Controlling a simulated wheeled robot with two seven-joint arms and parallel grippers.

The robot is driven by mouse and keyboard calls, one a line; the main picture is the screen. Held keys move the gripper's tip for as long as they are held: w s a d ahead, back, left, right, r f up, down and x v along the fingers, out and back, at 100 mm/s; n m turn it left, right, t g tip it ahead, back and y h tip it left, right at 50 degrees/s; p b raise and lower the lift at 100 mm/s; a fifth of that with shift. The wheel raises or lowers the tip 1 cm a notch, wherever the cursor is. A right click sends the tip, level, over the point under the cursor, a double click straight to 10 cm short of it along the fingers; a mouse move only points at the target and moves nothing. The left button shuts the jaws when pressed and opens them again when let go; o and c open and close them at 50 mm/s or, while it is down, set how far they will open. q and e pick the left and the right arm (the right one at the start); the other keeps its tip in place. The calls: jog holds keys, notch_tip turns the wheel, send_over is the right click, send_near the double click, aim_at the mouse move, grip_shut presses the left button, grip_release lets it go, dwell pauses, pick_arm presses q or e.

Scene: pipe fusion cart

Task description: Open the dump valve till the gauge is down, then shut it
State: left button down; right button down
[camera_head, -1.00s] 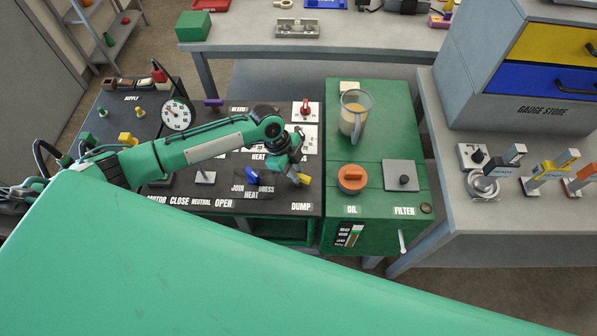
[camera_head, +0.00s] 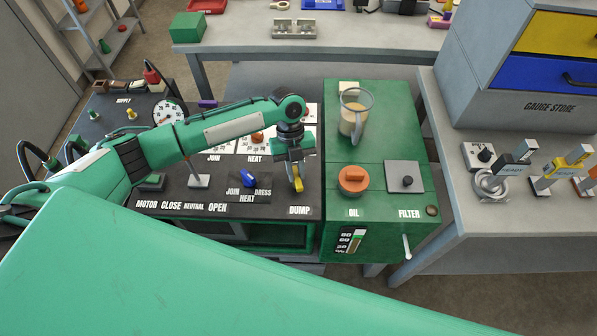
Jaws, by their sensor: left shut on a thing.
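The dump valve's yellow handle (camera_head: 298,185) stands above the DUMP label at the front right corner of the dark cart panel. My left gripper (camera_head: 296,174) reaches down over it from behind and is shut on it. The fingers hide part of the handle and the valve body. The round white gauge (camera_head: 168,112) stands at the panel's back left, facing me; its needle is too small to read surely. My right gripper is not in view.
A blue knob (camera_head: 248,180) and a grey lever (camera_head: 198,180) stand left of the valve. The green unit (camera_head: 340,212) to the right carries a clear jug (camera_head: 354,115) and an orange cap (camera_head: 353,179). A grey bench (camera_head: 500,225) stands further right.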

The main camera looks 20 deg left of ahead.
pick_arm(q)
jog(key=shift+w+d+r+m+y, duration=0.1)
jog(key=shift+m+y, duration=0.05)
jog(key=shift+m, duration=0.25)
jog(key=shift+w+d+m+y, duration=0.1)
jog(key=shift+m+y, duration=0.05)
jog(key=shift+m, duration=0.25)
jog(key=shift+b, duration=0.3)
jog(key=c, duration=1.4)
grip_release()
jog(key=shift+d, duration=0.1)
jog(key=shift+o, duration=0.2)
jog(key=shift+a+r, duration=0.2)
jog(key=shift+r, duration=0.05)
jog(key=b+v, duration=0.2)
jog(key=v, duration=1.1)
jog(key=shift+w+d+b, duration=0.2)
jog(key=shift+b, duration=0.2)
